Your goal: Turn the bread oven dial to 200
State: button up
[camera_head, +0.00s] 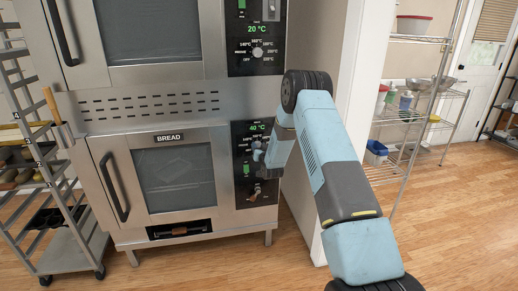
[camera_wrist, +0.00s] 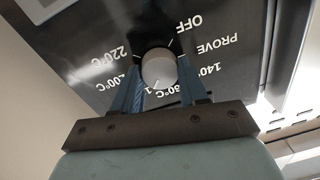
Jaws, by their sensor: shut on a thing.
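The bread oven (camera_head: 222,170) is the lower oven, with a "BREAD" label and a black panel (camera_head: 240,135) whose green display reads 40 °C. In the head view my gripper (camera_head: 259,152) is at that panel and largely hides the dial. In the wrist view the pale round dial (camera_wrist: 160,70) sits between the two blue fingers of my gripper (camera_wrist: 160,82), which is shut on it. The scale around it appears upside down: OFF, PROVE, 140, partly covered middle marks, 200 and 220 °C. I cannot tell which mark the dial points to.
The upper oven (camera_head: 150,76) has its own panel with a dial (camera_head: 257,52) and a 20 °C display. A white wall edge (camera_head: 325,60) stands right of the ovens, close to my arm. A tray rack (camera_head: 70,240) stands left. The wooden floor in front is clear.

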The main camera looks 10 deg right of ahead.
jog(key=shift+d+f+m, duration=0.15)
jog(key=shift+m, duration=2)
jog(key=shift+d+f+m, duration=0.15)
jog(key=shift+m, duration=2)
jog(key=o, duration=1.1)
jog(key=shift+a, duration=0.1)
jog(key=shift+c, duration=0.2)
jog(key=shift+s+r, duration=0.1)
jog(key=s, duration=1.3)
jog(key=shift+s+d+f, duration=0.25)
jog(key=shift+d+f, duration=0.05)
jog(key=shift+f, duration=0.05)
